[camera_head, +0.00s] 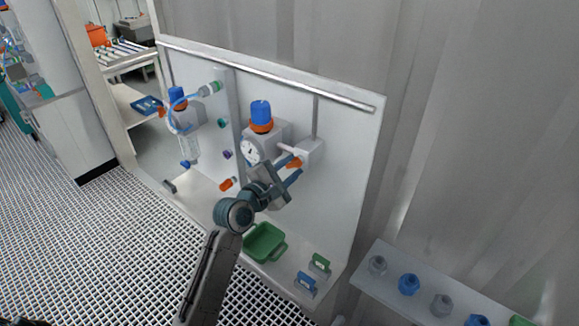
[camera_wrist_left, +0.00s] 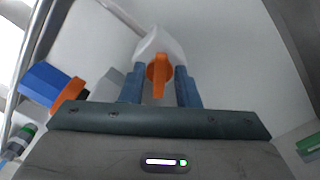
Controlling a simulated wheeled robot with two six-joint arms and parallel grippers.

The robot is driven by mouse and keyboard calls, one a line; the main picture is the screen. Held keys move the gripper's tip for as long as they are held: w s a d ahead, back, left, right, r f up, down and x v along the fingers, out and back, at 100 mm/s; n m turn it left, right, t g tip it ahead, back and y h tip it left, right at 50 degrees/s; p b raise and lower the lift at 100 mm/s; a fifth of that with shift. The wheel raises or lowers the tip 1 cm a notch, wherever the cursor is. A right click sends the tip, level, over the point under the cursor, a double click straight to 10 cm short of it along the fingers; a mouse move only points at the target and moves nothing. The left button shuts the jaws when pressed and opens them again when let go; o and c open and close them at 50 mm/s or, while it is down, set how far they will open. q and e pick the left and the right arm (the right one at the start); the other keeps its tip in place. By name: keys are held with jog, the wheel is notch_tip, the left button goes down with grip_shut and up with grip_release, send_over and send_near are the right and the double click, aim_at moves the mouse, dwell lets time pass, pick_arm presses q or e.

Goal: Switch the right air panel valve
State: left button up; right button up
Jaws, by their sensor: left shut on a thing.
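The white air panel (camera_head: 345,170) stands against the corrugated wall. Its right valve has an orange handle (camera_head: 294,163) on a light block (camera_head: 310,152). In the left wrist view the orange handle (camera_wrist_left: 158,74) points down from the white valve body (camera_wrist_left: 160,45). My left gripper (camera_head: 293,174) is at this valve, with its blue fingers on either side of the handle; they also show in the left wrist view (camera_wrist_left: 160,88). The gripper is shut on the handle. My right gripper is in neither view.
A regulator with a blue and orange knob (camera_head: 261,116) and a gauge (camera_head: 250,151) sits left of the valve. A green tray (camera_head: 265,243) lies on the panel's base below. A shelf (camera_head: 388,292) with several knobs is at the lower right.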

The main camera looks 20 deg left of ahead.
pick_arm(q)
jog(key=m, duration=0.3)
jog(key=shift+f+m, duration=0.2)
jog(key=shift+m, duration=0.2)
jog(key=shift+d+f+m+b, duration=0.1)
jog(key=shift+m+b, duration=0.65)
jog(key=shift+m, duration=1.05)
jog(key=o, duration=0.6)
jog(key=shift+s, duration=0.1)
jog(key=b+v, duration=0.3)
jog(key=v, duration=0.7)
jog(key=shift+s, duration=0.35)
